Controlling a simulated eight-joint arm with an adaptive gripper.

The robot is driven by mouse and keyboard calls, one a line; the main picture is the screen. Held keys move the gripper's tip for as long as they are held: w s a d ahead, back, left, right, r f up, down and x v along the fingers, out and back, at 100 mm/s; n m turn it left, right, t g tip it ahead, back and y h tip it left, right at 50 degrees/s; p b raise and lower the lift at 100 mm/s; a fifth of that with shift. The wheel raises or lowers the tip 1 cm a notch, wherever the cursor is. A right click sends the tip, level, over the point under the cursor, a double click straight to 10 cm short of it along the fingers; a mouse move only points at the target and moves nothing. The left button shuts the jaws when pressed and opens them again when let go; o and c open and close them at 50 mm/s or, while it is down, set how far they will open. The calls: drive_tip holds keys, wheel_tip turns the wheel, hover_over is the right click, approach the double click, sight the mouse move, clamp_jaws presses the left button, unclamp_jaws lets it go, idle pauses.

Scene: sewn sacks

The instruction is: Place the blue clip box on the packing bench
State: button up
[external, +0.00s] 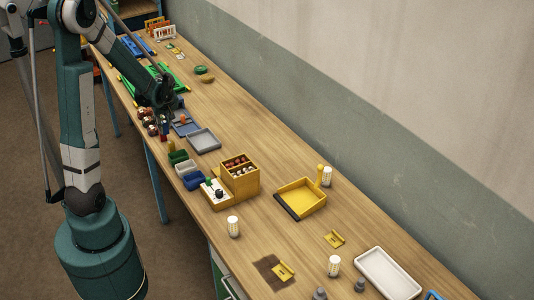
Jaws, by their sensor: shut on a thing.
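My gripper (163,118) is over the left edge of the long wooden bench (240,133), in its upper half. It is shut on a small dark bluish thing (164,133) hanging below the fingers. It is too small to tell whether this is the blue clip box. The arm and fingers hide part of the area below. A dark blue open box (193,181) stands at the bench's left edge, nearer the camera. Bare bench top lies right of my gripper.
A blue tray (185,130) and grey tray (203,140) lie close to my gripper. Small red and brown items (149,122) stand on its left. A wooden box with compartments (240,183), a yellow tray (303,204) and a white tray (387,274) stand nearer the camera.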

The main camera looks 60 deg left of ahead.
sight(166, 134)
drive_tip(key=shift+f, duration=1.55)
drive_tip(key=shift+f, duration=0.15)
drive_tip(key=shift+f, duration=1.95)
drive_tip(key=shift+f+b, duration=0.15)
drive_tip(key=shift+b, duration=0.25)
drive_tip(key=o, duration=0.9)
drive_tip(key=shift+c, duration=0.2)
drive_tip(key=shift+r, duration=0.3)
drive_tip(key=shift+p+v, duration=0.65)
drive_tip(key=shift+v, duration=5.2)
drive_tip(key=shift+d, duration=0.1)
